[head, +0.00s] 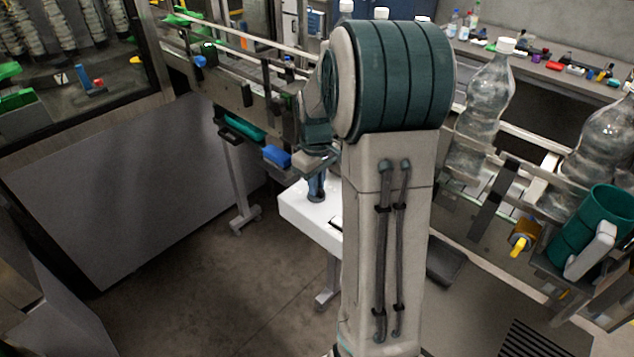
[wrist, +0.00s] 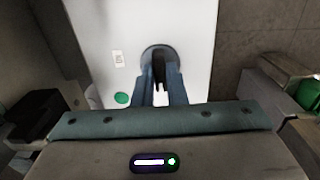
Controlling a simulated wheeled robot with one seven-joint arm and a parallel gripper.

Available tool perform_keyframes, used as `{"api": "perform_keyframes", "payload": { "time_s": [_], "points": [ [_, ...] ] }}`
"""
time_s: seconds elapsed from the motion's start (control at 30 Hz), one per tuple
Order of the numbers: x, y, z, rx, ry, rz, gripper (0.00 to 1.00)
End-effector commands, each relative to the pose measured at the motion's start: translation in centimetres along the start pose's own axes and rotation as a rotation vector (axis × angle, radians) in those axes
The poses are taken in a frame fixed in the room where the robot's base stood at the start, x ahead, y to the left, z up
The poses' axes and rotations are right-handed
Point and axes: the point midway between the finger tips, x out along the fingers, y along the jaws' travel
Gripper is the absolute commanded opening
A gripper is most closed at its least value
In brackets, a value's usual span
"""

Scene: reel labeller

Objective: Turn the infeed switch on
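A white box (head: 312,213) stands below the conveyor in the head view, and its pale face (wrist: 105,25) fills the upper middle of the wrist view. A round switch with a dark upright knob (wrist: 158,66) is on that face, taken here as the infeed switch. My gripper (wrist: 159,80) is right at it, with its two blue-grey fingers on either side of the knob. A gap shows between the fingers; whether they press on the knob I cannot tell. In the head view my gripper (head: 317,185) is over the box, and my arm hides part of it.
A green round button (wrist: 122,98) and a small label (wrist: 117,58) are left of the switch. A conveyor (head: 250,85) with rails runs behind the box. Clear bottles (head: 480,100) and a yellow handle (head: 521,242) are at the right. The floor at left is clear.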

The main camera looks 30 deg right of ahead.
Motion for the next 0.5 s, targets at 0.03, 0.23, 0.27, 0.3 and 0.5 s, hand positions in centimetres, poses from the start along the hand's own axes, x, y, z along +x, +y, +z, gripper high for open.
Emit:
{"api": "perform_keyframes", "payload": {
  "time_s": [0.03,0.23,0.27,0.3,0.5],
  "points": [
    [-0.03,0.0,-0.01,0.001,0.0,0.0,0.0],
    [0.01,0.01,0.0,0.031,0.0,0.001,0.0],
    [0.02,0.01,0.0,0.042,0.0,0.001,0.0],
    [0.04,0.01,0.01,0.057,-0.001,0.001,0.0],
    [0.1,0.02,-0.02,0.184,0.001,0.001,0.0]
  ]
}}
